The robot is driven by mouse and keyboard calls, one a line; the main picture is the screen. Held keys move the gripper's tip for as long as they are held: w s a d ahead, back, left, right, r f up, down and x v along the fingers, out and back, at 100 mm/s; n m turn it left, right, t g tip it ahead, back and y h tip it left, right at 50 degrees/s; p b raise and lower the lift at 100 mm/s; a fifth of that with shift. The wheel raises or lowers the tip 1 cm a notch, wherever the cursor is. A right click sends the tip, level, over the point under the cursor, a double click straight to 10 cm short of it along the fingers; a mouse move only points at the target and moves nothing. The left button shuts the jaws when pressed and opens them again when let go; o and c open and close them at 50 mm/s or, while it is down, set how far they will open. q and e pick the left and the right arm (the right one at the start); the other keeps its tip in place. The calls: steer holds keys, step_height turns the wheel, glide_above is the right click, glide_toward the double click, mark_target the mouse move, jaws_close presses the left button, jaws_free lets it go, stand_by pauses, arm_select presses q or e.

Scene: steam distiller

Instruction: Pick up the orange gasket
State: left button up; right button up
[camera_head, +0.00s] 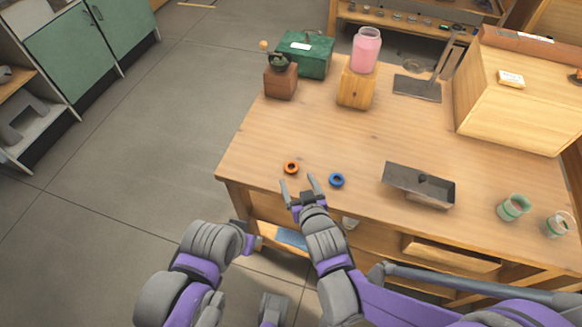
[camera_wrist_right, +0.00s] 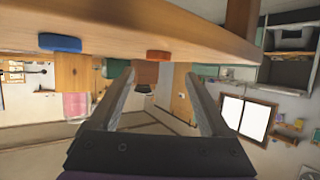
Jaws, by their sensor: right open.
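The orange gasket (camera_head: 291,168) is a small ring lying flat on the wooden table (camera_head: 262,150) near its front left edge. My right gripper (camera_head: 298,181) is open and empty, with its two fingers pointing at the gasket from the front edge side. In the right wrist view, which is upside down, the orange gasket (camera_wrist_right: 158,55) shows edge-on, a little beyond and between the open fingertips (camera_wrist_right: 160,76). The fingers do not appear to touch it. My left gripper (camera_head: 250,240) hangs low in front of the table; its jaws are not clear.
A blue ring (camera_head: 337,180) lies just right of the orange gasket. A dark metal tray (camera_head: 405,184) stands further right, with green-banded jars (camera_head: 513,208) beyond it. A pink jar on a wooden block (camera_head: 356,90) stands further back. The tabletop behind the gasket is clear.

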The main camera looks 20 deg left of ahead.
mark_target(290, 164)
steer(key=x, duration=0.6)
steer(key=shift+w+a+b, duration=0.1)
steer(key=shift+w+b, duration=0.3)
steer(key=shift+w, duration=0.05)
jaws_close()
